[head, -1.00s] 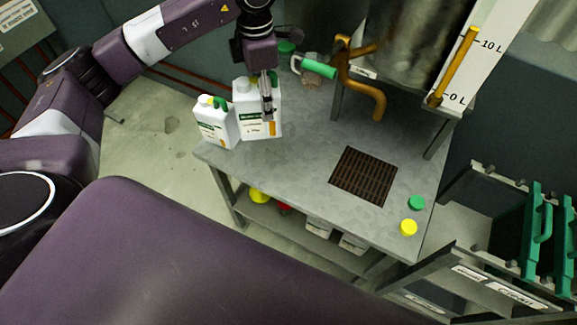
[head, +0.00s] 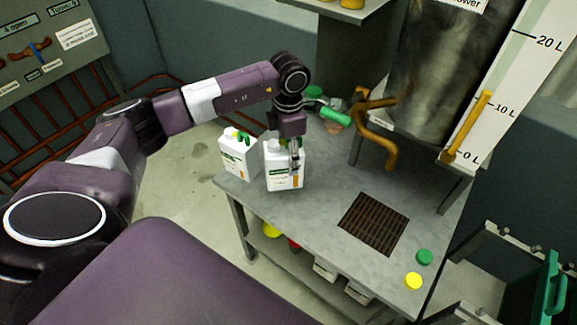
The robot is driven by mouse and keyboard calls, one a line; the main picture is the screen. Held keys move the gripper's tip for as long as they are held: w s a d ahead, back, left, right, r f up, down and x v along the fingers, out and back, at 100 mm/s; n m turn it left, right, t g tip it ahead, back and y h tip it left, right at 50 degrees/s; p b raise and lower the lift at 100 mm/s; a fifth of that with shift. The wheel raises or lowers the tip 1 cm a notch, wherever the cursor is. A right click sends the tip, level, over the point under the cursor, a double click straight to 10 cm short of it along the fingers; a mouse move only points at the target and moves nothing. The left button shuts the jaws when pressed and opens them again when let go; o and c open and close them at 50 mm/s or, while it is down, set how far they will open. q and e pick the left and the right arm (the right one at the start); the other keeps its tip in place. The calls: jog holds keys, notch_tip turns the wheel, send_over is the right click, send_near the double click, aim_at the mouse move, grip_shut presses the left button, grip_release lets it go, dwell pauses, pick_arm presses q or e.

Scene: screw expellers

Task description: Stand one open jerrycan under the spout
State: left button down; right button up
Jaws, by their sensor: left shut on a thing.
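The brass spout (head: 381,148) curves down from the steel tank (head: 432,75), right of the held can. My right gripper is not in view.
A dark grate (head: 373,222) is set in the grey table (head: 320,205). A green cap (head: 424,257) and a yellow cap (head: 414,281) lie at the right front. A green-handled tool (head: 333,116) reaches left near the spout. The tabletop between the held can and grate is clear.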

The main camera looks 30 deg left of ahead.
pick_arm(q)
notch_tip(320, 180, down, 5)
jog(key=shift+f+p, duration=0.2)
jog(key=shift+p, duration=0.25)
jog(key=shift+f, duration=0.25)
jog(key=shift+f, duration=0.1)
jog(key=c, duration=0.8)
grip_release()
